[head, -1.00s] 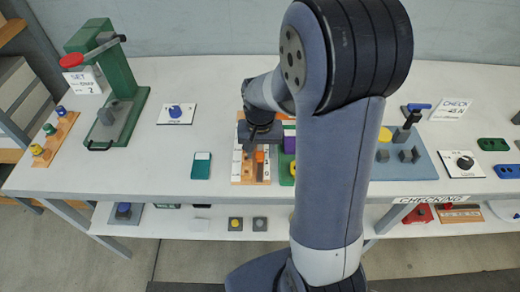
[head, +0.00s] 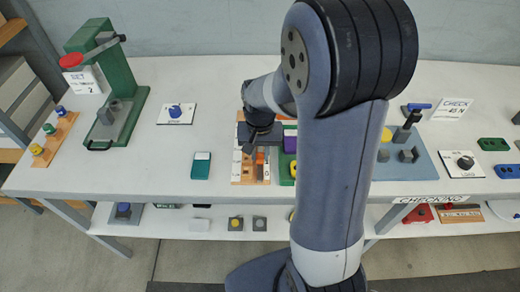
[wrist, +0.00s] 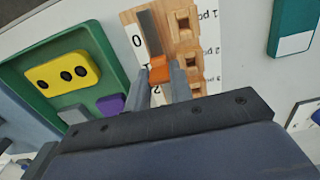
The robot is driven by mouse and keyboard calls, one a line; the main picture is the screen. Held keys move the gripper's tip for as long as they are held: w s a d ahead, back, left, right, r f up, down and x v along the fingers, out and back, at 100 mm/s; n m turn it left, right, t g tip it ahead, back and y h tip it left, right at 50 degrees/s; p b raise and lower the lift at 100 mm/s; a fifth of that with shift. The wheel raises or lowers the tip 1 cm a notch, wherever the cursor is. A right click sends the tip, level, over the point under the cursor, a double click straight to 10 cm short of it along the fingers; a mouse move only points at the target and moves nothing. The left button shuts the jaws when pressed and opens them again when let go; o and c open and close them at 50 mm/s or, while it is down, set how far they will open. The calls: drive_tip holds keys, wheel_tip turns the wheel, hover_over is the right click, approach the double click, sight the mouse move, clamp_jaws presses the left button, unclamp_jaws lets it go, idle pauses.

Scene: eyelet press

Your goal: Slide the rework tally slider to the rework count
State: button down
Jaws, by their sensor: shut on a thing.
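The orange tally slider (wrist: 160,70) sits in a dark slot (wrist: 151,33) on the wooden tally board (wrist: 166,42). The numbers 0, 1 and 2 run beside the slot in the wrist view. The slider stands past the 0, near the 1; its exact mark is hard to tell. My gripper (wrist: 160,77) is shut on the slider, one finger on each side. In the head view the slider (head: 261,157) and the board (head: 249,181) are partly hidden by my gripper (head: 253,150) and arm.
A green tray (wrist: 118,62) with a yellow block (wrist: 68,73) and a purple piece (wrist: 110,104) lies close beside the board. A dark green box (head: 200,172) stands to the board's left. A green press (head: 126,75) stands at the far left.

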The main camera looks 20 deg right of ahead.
drive_tip(key=shift+s+a, duration=0.3)
drive_tip(key=shift+s, duration=0.6)
drive_tip(key=shift+s+a, duration=0.3)
drive_tip(key=shift+s, duration=0.55)
drive_tip(key=c, duration=1.2)
unclamp_jaws()
drive_tip(key=shift+s, duration=0.1)
drive_tip(key=shift+c, duration=0.2)
wheel_tip(320, 180, up, 11)
drive_tip(key=shift+f, duration=0.15)
wheel_tip(320, 180, down, 11)
drive_tip(key=shift+f, duration=0.1)
drive_tip(key=shift+w+d+r, duration=0.15)
drive_tip(key=shift+w+d, duration=0.05)
drive_tip(key=shift+w, duration=0.4)
drive_tip(key=shift+w+d+r, duration=0.1)
drive_tip(key=shift+w+d, duration=0.05)
drive_tip(key=shift+w, duration=0.45)
drive_tip(key=shift+w+d, duration=0.2)
drive_tip(key=shift+w, duration=0.45)
